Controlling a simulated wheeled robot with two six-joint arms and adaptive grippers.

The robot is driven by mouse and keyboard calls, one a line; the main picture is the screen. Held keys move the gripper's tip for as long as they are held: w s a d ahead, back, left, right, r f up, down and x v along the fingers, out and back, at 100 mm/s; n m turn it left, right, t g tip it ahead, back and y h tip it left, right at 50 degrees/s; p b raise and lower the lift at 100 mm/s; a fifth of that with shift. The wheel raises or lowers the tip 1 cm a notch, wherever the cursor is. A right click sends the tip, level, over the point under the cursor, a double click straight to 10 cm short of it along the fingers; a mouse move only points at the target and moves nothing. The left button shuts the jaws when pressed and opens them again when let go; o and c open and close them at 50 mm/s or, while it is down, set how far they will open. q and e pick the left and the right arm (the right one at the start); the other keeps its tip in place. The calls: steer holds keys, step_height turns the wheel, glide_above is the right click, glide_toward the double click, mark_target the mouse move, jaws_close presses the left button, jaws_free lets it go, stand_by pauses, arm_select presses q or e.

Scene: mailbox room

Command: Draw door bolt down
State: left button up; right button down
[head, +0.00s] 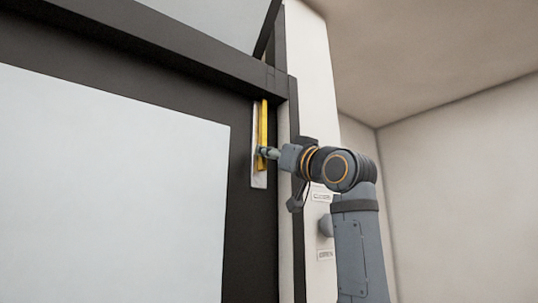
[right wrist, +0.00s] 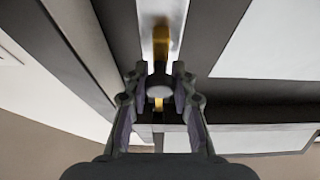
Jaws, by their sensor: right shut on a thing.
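The door bolt (head: 264,128) is a yellow, brass-like rod standing upright on a pale backing plate (head: 258,180). It is fixed to the dark door frame near the top right corner of the door. My right gripper (head: 264,153) reaches in from the right and is shut on the bolt's knob. In the right wrist view, my right gripper (right wrist: 159,84) has its fingers on either side of the round grey knob (right wrist: 159,91), and the gold bolt (right wrist: 160,42) shows beyond it. The bolt's upper end runs up to the dark top frame. My left gripper is not in view.
The door has a large pale panel (head: 110,190) in a dark frame (head: 245,240). A white wall post (head: 312,90) with small labels (head: 322,196) stands right of the door. Open room lies to the right, by beige walls (head: 460,190).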

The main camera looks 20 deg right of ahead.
steer(key=c, duration=1.1)
jaws_free()
steer(key=shift+w+f, duration=0.1)
steer(key=shift+f, duration=0.15)
steer(key=shift+d+r, duration=0.1)
steer(key=shift+s, duration=0.25)
steer(key=v, duration=1.2)
steer(key=shift+w, duration=0.1)
